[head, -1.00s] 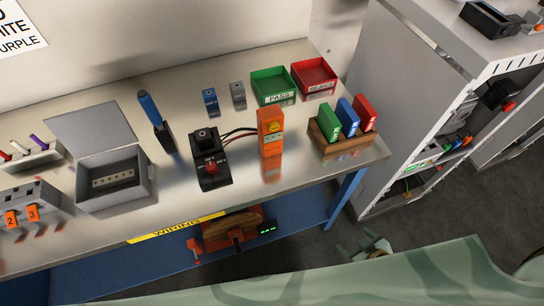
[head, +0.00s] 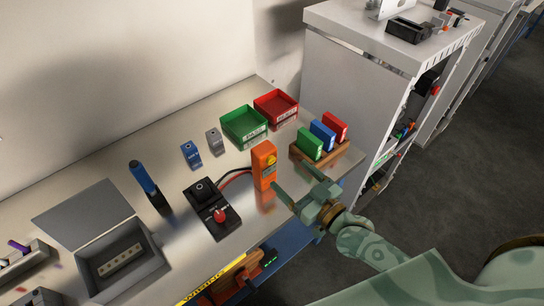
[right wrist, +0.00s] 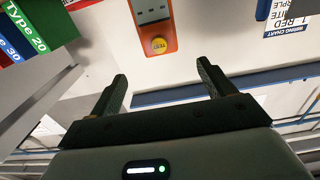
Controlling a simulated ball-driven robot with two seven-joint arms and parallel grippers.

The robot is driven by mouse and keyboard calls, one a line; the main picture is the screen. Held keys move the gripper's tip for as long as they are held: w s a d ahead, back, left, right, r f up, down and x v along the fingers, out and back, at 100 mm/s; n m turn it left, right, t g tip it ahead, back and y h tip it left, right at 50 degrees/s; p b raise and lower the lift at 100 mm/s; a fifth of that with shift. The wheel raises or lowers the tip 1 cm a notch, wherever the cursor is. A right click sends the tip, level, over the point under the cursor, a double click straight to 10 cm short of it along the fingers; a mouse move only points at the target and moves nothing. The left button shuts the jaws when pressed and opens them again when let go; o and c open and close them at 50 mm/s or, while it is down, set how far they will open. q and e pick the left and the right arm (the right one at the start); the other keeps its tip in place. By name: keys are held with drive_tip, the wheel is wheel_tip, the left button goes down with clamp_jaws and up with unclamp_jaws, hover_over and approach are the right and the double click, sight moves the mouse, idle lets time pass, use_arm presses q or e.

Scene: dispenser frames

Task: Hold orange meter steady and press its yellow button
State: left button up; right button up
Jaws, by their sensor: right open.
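The orange meter (head: 263,168) stands upright on the metal bench, with cables running from its side to a black box with a red knob (head: 211,208). In the right wrist view the meter (right wrist: 171,27) shows its grey display and round yellow button (right wrist: 160,45) ahead of the fingers. In the head view the yellow button (head: 270,160) is small on its front. My right gripper (head: 292,178) is open and empty, just right of and in front of the meter, apart from it. It also shows in the right wrist view (right wrist: 161,74). My left gripper is not in view.
A wooden rack (head: 336,153) with green, blue and red cards stands close behind my right gripper. Green (head: 232,125) and red (head: 266,105) trays lie behind the meter. A blue-handled tool (head: 143,177) and grey open box (head: 113,277) are left. A cabinet (head: 350,85) stands right.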

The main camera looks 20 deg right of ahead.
sight(269, 156)
drive_tip(key=b+x, duration=0.1)
drive_tip(key=x, duration=1.1)
drive_tip(key=shift+f, duration=0.1)
drive_tip(key=c, duration=1.4)
drive_tip(key=shift+o, duration=0.2)
